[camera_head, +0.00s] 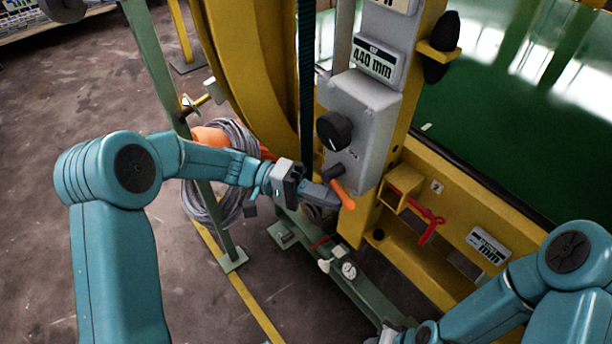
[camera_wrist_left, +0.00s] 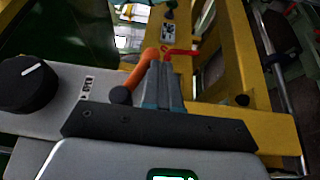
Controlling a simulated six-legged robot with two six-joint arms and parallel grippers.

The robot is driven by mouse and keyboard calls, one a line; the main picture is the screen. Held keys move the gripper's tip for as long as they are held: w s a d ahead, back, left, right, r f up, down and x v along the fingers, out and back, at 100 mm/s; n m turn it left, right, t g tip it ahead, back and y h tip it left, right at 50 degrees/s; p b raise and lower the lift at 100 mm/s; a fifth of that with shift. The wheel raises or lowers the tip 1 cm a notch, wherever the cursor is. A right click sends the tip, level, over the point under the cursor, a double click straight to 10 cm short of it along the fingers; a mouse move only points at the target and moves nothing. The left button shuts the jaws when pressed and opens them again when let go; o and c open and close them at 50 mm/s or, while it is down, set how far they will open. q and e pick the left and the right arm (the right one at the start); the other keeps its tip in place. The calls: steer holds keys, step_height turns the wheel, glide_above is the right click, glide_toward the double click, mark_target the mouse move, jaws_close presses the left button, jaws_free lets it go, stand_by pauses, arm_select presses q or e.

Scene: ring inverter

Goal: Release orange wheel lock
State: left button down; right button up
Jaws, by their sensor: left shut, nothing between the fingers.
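An orange lever (camera_head: 343,194) with a dark pivot sits at the lower end of the grey control box (camera_head: 362,112). It hangs down and to the right in the head view. My left gripper (camera_head: 328,197) is shut and empty, with its fingertips right beside the lever. In the left wrist view the closed fingers (camera_wrist_left: 163,85) lie just right of the orange lever (camera_wrist_left: 138,72) and partly overlap it. I cannot tell whether they touch it. My right arm comes in at the lower right of the head view; its gripper is mostly cut off at the bottom edge.
A black knob (camera_head: 334,130) is on the box above the lever. A red handle (camera_head: 430,222) lies on the yellow base (camera_head: 420,262) to the right. A coiled grey cable (camera_head: 207,205) hangs behind my left forearm. A green post (camera_head: 160,70) stands at left.

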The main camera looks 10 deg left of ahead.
arm_select(q)
steer(key=w+a, duration=0.3)
steer(key=a, duration=1.3)
steer(key=shift+f, duration=0.2)
steer(key=shift+s, duration=0.15)
